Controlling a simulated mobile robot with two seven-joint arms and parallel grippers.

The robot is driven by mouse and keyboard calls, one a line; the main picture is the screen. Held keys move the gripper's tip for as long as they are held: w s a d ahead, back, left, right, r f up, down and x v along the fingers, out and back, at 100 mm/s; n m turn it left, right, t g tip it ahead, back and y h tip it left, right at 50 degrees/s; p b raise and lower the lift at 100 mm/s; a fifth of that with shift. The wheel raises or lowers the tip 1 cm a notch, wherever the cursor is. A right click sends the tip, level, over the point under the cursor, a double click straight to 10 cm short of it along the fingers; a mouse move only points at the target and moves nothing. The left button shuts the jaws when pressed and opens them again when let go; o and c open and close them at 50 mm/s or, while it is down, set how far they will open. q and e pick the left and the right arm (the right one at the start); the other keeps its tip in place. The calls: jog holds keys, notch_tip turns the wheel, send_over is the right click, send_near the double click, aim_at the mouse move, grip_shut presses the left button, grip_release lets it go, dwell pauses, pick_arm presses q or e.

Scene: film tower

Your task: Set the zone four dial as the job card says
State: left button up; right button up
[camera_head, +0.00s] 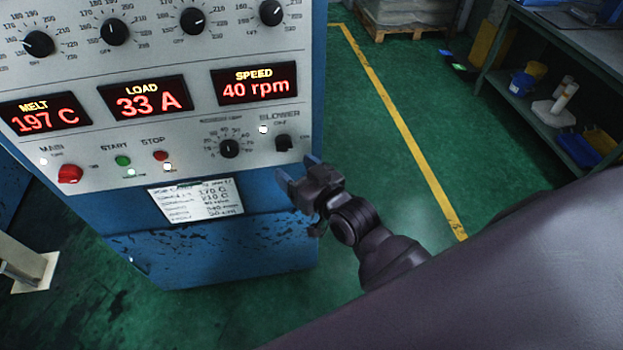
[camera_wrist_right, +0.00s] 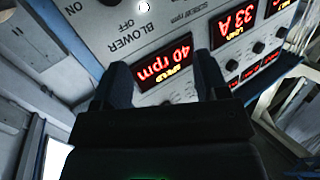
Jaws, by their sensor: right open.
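A row of black zone dials runs along the panel's top edge in the head view; the rightmost dial (camera_head: 270,12) has its pointer toward the upper right. The zone labels are out of view, so I cannot confirm which dial is zone four. The job card (camera_head: 195,200) is fixed low on the panel; lines such as 170 C and 210 C show, the rest is too small. My right gripper (camera_head: 297,170) is open and empty by the panel's lower right edge, below the dials. In the wrist view its open fingers (camera_wrist_right: 164,78) frame the speed display. My left gripper is out of view.
The panel carries melt, load and speed displays (camera_head: 253,83), a screw speed knob (camera_head: 229,148), a blower switch (camera_head: 284,143) and a red main knob (camera_head: 70,173). A green workbench (camera_head: 560,40) stands at the right.

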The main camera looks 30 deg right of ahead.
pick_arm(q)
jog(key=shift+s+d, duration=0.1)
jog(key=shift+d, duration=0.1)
pick_arm(e)
jog(key=shift+s+d+f+g+h, duration=0.2)
jog(key=shift+s+d+f, duration=0.15)
jog(key=shift+d+f, duration=0.25)
jog(key=shift+s+d+f+g+h, duration=0.1)
jog(key=shift+s+d+f+h, duration=0.2)
jog(key=shift+f, duration=0.45)
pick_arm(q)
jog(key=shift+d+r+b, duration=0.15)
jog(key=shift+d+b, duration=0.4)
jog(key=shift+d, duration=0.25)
pick_arm(e)
jog(key=s+d+f+g+h, duration=0.1)
jog(key=s+d+f+g, duration=0.1)
jog(key=s+d+f, duration=0.3)
jog(key=s+d+f+g+h, duration=0.2)
jog(key=s+d+f, duration=0.3)
jog(key=s+f, duration=0.4)
jog(key=shift+s+f+m, duration=0.3)
jog(key=shift+s, duration=0.6)
jog(key=shift+d, duration=0.15)
